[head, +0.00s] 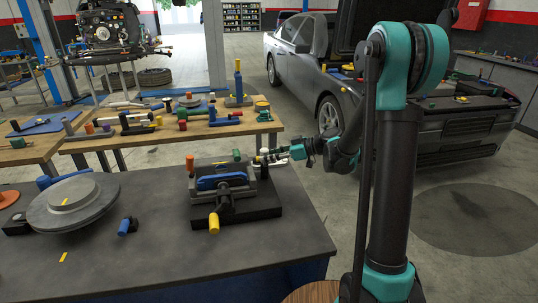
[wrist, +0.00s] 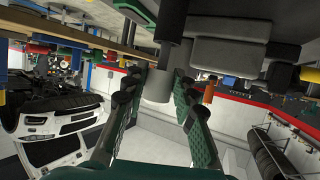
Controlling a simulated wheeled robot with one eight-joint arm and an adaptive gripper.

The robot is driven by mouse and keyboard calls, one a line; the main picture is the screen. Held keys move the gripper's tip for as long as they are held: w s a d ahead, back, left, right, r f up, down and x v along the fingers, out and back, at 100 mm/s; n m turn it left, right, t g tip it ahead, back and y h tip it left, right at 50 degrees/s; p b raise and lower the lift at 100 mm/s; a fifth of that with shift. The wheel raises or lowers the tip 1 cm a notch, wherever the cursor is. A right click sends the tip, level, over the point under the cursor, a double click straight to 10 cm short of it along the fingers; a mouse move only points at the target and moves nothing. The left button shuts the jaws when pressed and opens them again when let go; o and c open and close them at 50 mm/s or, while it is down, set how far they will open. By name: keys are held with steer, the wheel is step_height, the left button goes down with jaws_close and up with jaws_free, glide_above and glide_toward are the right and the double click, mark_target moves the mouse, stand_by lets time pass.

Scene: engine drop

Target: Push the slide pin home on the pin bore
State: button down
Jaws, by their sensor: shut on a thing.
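The brake caliper fixture (head: 222,184), with a blue part in it, sits on a black base plate (head: 262,212) on the near bench. My gripper (head: 276,155) reaches in from the right at the fixture's back right corner. In the wrist view my gripper (wrist: 158,82) is shut on a light grey cylinder, which I take for the slide pin (wrist: 157,90). A dark cylinder (wrist: 171,18) lies in line with it, towards the fixture. The pin bore is not clearly seen, and I cannot tell how deep the pin sits.
A yellow-ended handle (head: 214,223) sticks out at the fixture's front. An orange-capped post (head: 190,164) and a green cap (head: 237,155) stand at its back. A brake disc (head: 72,203) and a small blue part (head: 127,226) lie left. The bench front is mostly clear.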

steer(key=shift+f, duration=0.95)
steer(key=shift+f, duration=0.3)
steer(key=shift+r, duration=0.1)
steer(key=shift+r, duration=2.6)
steer(key=shift+f, duration=0.1)
steer(key=shift+f, duration=0.35)
steer(key=shift+f, duration=0.35)
steer(key=shift+f, duration=0.3)
steer(key=shift+f, duration=1.6)
